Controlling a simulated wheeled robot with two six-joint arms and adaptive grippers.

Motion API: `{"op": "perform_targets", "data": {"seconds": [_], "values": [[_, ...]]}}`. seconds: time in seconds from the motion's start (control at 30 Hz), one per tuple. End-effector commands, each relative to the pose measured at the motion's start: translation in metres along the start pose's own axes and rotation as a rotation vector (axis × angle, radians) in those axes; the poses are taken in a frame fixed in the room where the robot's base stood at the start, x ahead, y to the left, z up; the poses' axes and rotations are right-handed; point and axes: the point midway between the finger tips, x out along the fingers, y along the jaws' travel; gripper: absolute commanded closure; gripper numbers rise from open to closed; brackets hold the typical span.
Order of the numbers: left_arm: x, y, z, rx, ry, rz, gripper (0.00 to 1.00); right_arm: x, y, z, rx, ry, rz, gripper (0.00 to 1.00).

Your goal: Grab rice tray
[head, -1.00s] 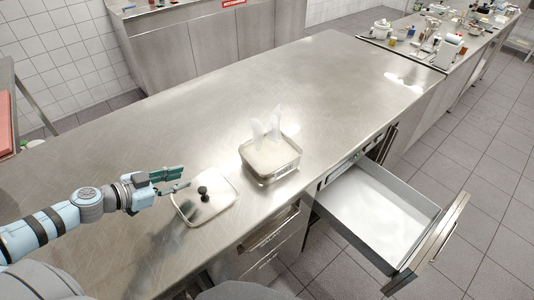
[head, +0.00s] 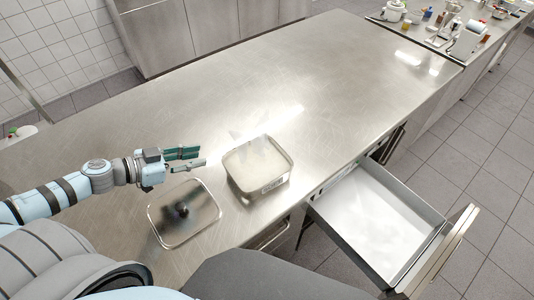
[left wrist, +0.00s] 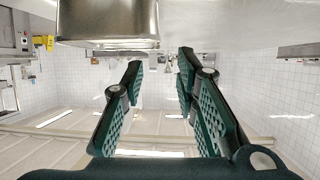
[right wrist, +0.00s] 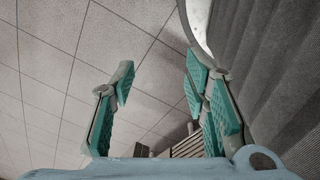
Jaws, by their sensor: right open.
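The rice tray, a square metal container with white contents (head: 275,184), stands upright on the steel counter in the middle of the head view. My left gripper (head: 192,158) is open and empty, to the left of the tray and apart from it. In the left wrist view, a metal container (left wrist: 108,20) fills the top left, beyond the open left fingers (left wrist: 160,75). My right gripper (right wrist: 163,85) is open and empty, over the tiled floor in the right wrist view; it is not visible in the head view.
A flat lid with a dark knob (head: 203,222) lies just left of the tray on the counter (head: 330,80). An open, empty-looking drawer (head: 375,225) juts out at the right front. The counter behind the tray is clear.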

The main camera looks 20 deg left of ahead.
Motion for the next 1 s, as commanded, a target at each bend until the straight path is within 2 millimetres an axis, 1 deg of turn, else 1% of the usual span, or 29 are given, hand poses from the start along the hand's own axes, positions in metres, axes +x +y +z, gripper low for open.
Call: {"op": "perform_targets", "data": {"seconds": [0.07, 0.17, 0.2, 0.33, 0.4, 0.5, 0.67, 0.8, 0.9, 1.0], "values": [[0.006, 0.001, 0.001, 0.002, 0.004, 0.004, 0.72, 0.005, 0.000, 0.001, 0.000, 0.000, 0.000, 0.58], [0.024, 0.002, 0.002, 0.006, 0.010, 0.011, 0.72, 0.020, -0.001, 0.001, 0.000, 0.002, 0.000, 0.58], [0.032, 0.001, 0.001, 0.007, 0.012, 0.009, 0.72, 0.027, -0.002, 0.002, 0.000, 0.002, 0.000, 0.58], [0.058, 0.002, -0.003, 0.003, 0.012, 0.014, 0.72, 0.029, -0.002, 0.007, 0.000, -0.007, 0.000, 0.58], [0.074, 0.003, -0.005, 0.002, 0.014, 0.015, 0.72, 0.029, -0.002, 0.011, -0.001, -0.014, 0.000, 0.58], [0.090, 0.003, -0.005, 0.002, 0.009, 0.014, 0.72, 0.030, -0.003, 0.014, -0.001, -0.018, 0.000, 0.58], [0.104, 0.003, -0.006, 0.005, 0.005, 0.014, 0.72, 0.032, -0.002, 0.009, 0.000, -0.009, 0.000, 0.58], [0.129, 0.002, -0.015, 0.002, 0.008, 0.013, 0.72, 0.035, -0.002, 0.004, 0.000, -0.001, 0.000, 0.58], [0.146, 0.002, -0.014, 0.002, 0.004, 0.012, 0.72, 0.039, -0.003, 0.005, 0.000, -0.002, 0.001, 0.58], [0.151, 0.002, -0.014, 0.004, 0.001, 0.011, 0.72, 0.040, -0.003, 0.007, 0.000, -0.004, 0.000, 0.58]]}}
